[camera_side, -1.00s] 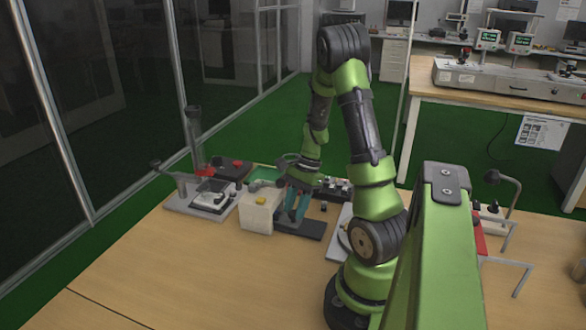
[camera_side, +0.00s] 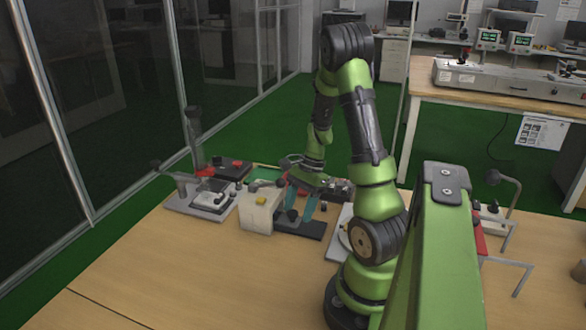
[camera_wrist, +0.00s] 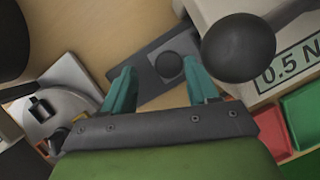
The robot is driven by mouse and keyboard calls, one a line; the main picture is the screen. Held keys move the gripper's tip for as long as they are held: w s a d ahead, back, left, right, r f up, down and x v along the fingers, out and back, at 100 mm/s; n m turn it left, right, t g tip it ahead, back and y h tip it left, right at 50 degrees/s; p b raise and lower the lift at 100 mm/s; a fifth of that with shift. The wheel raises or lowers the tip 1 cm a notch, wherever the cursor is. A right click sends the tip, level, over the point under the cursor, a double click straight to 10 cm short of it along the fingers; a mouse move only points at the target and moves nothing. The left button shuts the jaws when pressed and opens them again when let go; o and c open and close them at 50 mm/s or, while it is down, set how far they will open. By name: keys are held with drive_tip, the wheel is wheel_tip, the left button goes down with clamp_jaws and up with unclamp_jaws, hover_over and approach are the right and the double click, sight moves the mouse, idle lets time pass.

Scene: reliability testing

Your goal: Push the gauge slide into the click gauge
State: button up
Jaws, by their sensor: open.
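The click gauge appears to be the pale block (camera_side: 257,212) with a yellow button on its front in the side view. In the wrist view its pale housing (camera_wrist: 288,60) carries a "0.5 N" label. A dark flat plate with a round black knob (camera_wrist: 168,66), which looks like the gauge slide, lies beside the block; it also shows in the side view (camera_side: 312,230). My gripper (camera_wrist: 159,68) is open, its teal fingertips on either side of the knob. In the side view my gripper (camera_side: 299,213) is low over the plate. Finger contact cannot be told.
A dark ball-ended lever (camera_wrist: 239,47) by the housing is close to my right finger. A metal fixture (camera_side: 205,197) stands left of the block. A round pale device (camera_wrist: 57,108) is at left in the wrist view. The front left table is clear.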

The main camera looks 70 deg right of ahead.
drive_tip(key=s, duration=0.3)
drive_tip(key=shift+s, duration=0.35)
drive_tip(key=v, duration=1.6)
drive_tip(key=w+a+r+n+t+h, duration=0.1)
drive_tip(key=w+a+n+h, duration=0.1)
drive_tip(key=w+a+n, duration=0.4)
drive_tip(key=w+a+r+n+t+h, duration=0.1)
drive_tip(key=w+a+n+h, duration=0.2)
drive_tip(key=a, duration=0.4)
drive_tip(key=a+r+n+t+y, duration=0.2)
drive_tip(key=a+n, duration=0.6)
drive_tip(key=a, duration=0.7)
drive_tip(key=shift+s+a+r+t, duration=0.2)
drive_tip(key=shift+r+t, duration=0.3)
drive_tip(key=shift+r, duration=0.2)
drive_tip(key=shift+d, duration=0.1)
